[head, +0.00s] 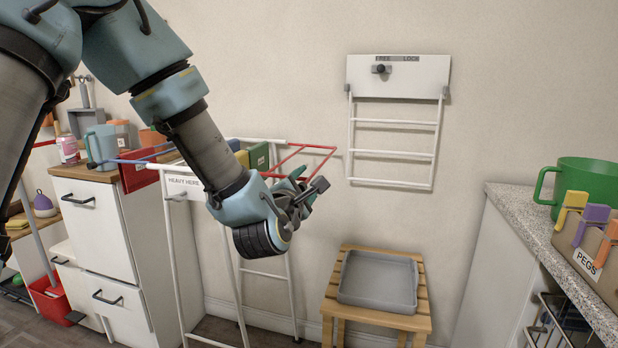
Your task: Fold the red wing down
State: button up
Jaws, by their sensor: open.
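A white drying rack (292,280) stands against the wall behind my arm. Its red wing (318,148) is a red rail frame at the rack's top right, sticking out to the right roughly level. My gripper (307,186) is open and empty, just in front of and below the red wing. It looks apart from the rails, but depth is hard to judge. A blue wing (150,156) shows at the rack's left side. A label reading "HEAVY HERE" (184,184) is on the rack's front. My wrist and forearm hide much of the rack's top and middle.
A wall-mounted rack (393,140) with a FREE/LOCK knob hangs to the right. Below it a wooden stool (372,318) holds a grey tray (378,268). A counter (510,200) with a green mug (588,185) and pegs box (590,250) is at right. White drawers (100,225) stand left.

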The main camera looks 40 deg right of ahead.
jog(key=shift+x, duration=1.15)
grip_shut()
dwell(0.6)
